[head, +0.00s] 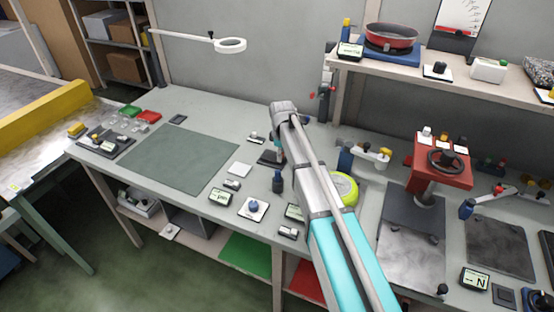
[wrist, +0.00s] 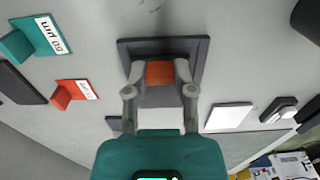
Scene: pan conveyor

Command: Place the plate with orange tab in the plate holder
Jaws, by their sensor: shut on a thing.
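In the wrist view my gripper (wrist: 160,82) has its two grey fingers shut on an orange tab (wrist: 160,73). A dark grey piece, which looks like the plate (wrist: 160,97), shows between the fingers next to the tab. A dark square base with a raised rim (wrist: 197,47), which may be the plate holder, lies directly behind the tab. I cannot tell whether the plate touches it or is seated in it. In the head view my arm hides the fingertips and the tab; part of a dark piece (head: 270,158) shows beside the arm.
A teal block (wrist: 17,46) and another orange block (wrist: 61,98), each with a label, stand at left in the wrist view. A white square (wrist: 229,116) lies at right. A green mat (head: 180,160) leaves clear bench. A red press (head: 442,160) stands at right.

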